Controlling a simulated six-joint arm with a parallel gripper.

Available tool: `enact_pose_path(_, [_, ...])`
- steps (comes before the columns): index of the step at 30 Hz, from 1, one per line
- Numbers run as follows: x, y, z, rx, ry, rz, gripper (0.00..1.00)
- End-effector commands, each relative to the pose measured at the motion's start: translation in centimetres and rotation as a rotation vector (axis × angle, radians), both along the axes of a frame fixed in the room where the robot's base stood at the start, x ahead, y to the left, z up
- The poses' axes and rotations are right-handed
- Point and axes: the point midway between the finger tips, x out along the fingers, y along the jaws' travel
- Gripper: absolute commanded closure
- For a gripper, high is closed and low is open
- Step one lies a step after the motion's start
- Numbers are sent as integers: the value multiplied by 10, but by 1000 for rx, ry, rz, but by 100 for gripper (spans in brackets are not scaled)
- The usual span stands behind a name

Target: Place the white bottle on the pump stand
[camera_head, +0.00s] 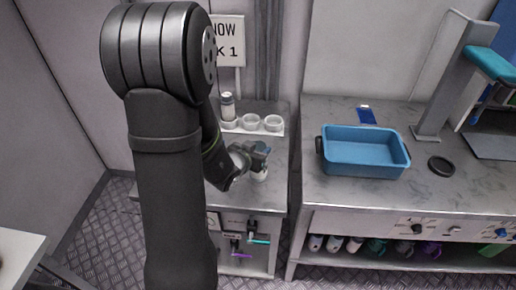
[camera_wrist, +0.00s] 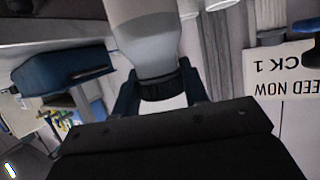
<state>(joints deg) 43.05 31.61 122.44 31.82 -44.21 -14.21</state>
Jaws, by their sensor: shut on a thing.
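My gripper (camera_head: 258,158) is shut on a white bottle (camera_head: 260,175) above the left counter, in front of a white rack. In the wrist view, whose picture is upside down, the bottle's pale body (camera_wrist: 148,38) extends away from the fingers (camera_wrist: 163,98). They close around its dark collar. My arm and gripper hide part of the bottle in the head view. Whether its base touches the counter is unclear. The white rack (camera_head: 250,131) has three round holders; a second white bottle (camera_head: 228,106) stands in the left one. I cannot tell which thing is the pump stand.
A blue tub (camera_head: 365,170) sits on the right counter, with a black disc (camera_head: 441,165) and a grey upright frame (camera_head: 440,105) to its right. A sign (camera_head: 229,42) hangs behind the rack. Several bottles lie on the shelf below. Clear counter lies right of my gripper.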

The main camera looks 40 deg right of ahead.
Motion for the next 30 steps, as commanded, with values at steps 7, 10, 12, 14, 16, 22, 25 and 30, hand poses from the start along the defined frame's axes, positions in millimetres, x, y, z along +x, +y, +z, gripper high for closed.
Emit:
enact_pose_path(7, [0, 0, -1, 0, 0, 0, 38])
enact_pose_path(10, [0, 0, -1, 0, 1, 0, 38])
enact_pose_path(12, [0, 0, -1, 0, 0, 0, 38])
enact_pose_path(14, [0, 0, 1, -1, 0, 0, 38])
enact_pose_path(16, [0, 0, 4, -2, 0, 1, 38])
enact_pose_path(22, [-10, 26, 14, -1, -1, 3, 38])
enact_pose_path(25, [-17, 41, 22, -2, -1, 3, 38])
enact_pose_path(30, [-28, 67, 33, -2, -1, 3, 38])
